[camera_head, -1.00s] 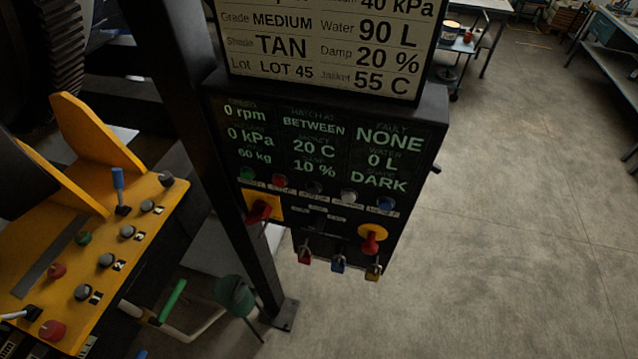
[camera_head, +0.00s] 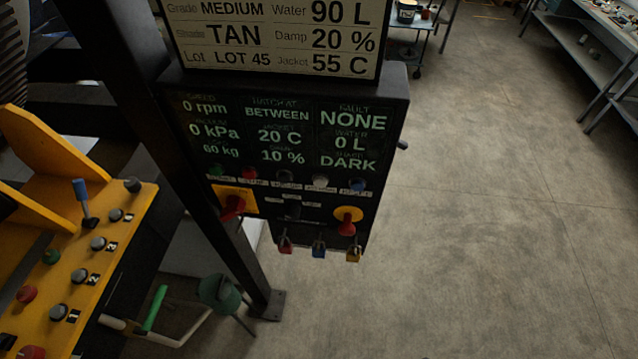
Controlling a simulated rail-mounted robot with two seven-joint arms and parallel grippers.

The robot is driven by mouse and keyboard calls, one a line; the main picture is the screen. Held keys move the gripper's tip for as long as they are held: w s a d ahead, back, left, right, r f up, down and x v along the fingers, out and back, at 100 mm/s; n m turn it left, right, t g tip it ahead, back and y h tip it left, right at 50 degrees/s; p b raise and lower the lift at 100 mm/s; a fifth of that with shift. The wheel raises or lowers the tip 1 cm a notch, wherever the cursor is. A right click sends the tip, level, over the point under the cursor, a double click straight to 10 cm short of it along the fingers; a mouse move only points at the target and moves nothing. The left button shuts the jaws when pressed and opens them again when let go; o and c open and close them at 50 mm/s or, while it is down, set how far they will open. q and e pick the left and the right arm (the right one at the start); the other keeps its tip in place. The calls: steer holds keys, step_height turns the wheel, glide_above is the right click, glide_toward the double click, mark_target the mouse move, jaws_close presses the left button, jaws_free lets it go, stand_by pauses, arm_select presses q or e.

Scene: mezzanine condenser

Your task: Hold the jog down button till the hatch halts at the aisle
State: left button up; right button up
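A black control panel (camera_head: 392,118) on a dark post fills the middle of the view. Its screen (camera_head: 278,135) reads hatch at BETWEEN, 0 rpm and fault NONE. Under the screen is a row of small buttons: green (camera_head: 216,170), red (camera_head: 249,173), black (camera_head: 284,176), white (camera_head: 320,182) and blue (camera_head: 358,185). Their labels are too small to read, so I cannot tell which one is the jog down button. The hatch itself cannot be made out. Neither of my grippers is in view.
A yellow console (camera_head: 122,230) with buttons and a blue lever (camera_head: 81,195) stands at left. A green funnel-like item (camera_head: 220,293) is low left. Floor at right is open.

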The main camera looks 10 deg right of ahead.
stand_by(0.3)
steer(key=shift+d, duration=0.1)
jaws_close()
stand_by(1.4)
